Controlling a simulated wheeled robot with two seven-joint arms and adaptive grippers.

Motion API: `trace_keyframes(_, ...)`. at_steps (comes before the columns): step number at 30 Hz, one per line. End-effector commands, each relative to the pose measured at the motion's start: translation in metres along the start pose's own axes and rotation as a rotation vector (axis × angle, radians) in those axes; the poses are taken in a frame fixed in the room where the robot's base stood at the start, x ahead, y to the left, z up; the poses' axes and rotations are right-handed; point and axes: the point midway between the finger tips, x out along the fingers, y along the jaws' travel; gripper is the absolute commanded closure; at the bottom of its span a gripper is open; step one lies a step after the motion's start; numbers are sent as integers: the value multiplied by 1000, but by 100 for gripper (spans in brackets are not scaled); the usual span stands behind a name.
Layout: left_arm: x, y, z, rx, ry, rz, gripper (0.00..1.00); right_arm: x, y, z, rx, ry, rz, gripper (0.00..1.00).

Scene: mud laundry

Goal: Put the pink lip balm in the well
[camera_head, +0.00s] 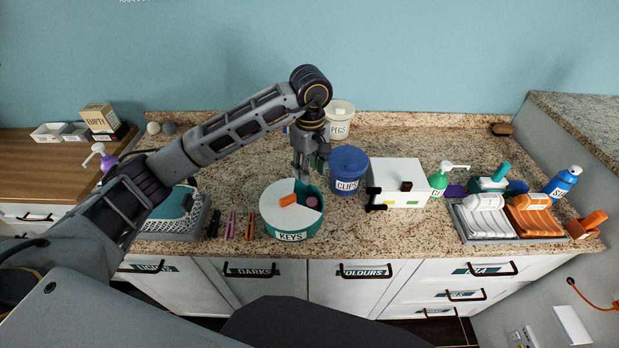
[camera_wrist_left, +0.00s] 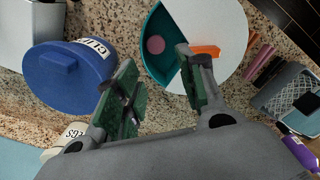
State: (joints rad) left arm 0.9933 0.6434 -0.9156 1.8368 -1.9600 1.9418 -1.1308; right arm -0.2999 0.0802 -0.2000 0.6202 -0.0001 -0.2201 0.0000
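A round teal tub labelled KEYS (camera_head: 290,236) stands on the counter. White covers part of its top, and an open teal well shows at its right side. A pink round thing (camera_head: 312,202), which looks like the lip balm, sits inside that well; it also shows in the left wrist view (camera_wrist_left: 155,44). My left gripper (camera_head: 311,170) is just above and behind the tub, pointing down. In the left wrist view its green-padded fingers (camera_wrist_left: 158,76) are apart with nothing held between them. My right gripper is not in view.
An orange piece (camera_head: 288,200) lies on the tub's white top. A blue CLIPS tub (camera_head: 348,174) and a white box (camera_head: 398,176) stand to the right, a PEGS tub (camera_head: 340,112) behind. Several pegs (camera_head: 231,224) lie left. Bare counter shows in front of the white box.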

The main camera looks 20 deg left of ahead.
Motion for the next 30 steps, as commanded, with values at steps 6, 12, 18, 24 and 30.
trace_keyframes(6,-22,1,0,0,1,3,60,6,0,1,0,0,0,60)
trace_keyframes(12,-36,0,0,0,1,1,60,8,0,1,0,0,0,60)
trace_keyframes(18,-40,0,0,0,0,0,60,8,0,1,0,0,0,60)
trace_keyframes(24,-40,0,0,0,0,0,60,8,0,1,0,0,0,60)
trace_keyframes(30,-40,0,0,0,0,0,60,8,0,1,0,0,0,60)
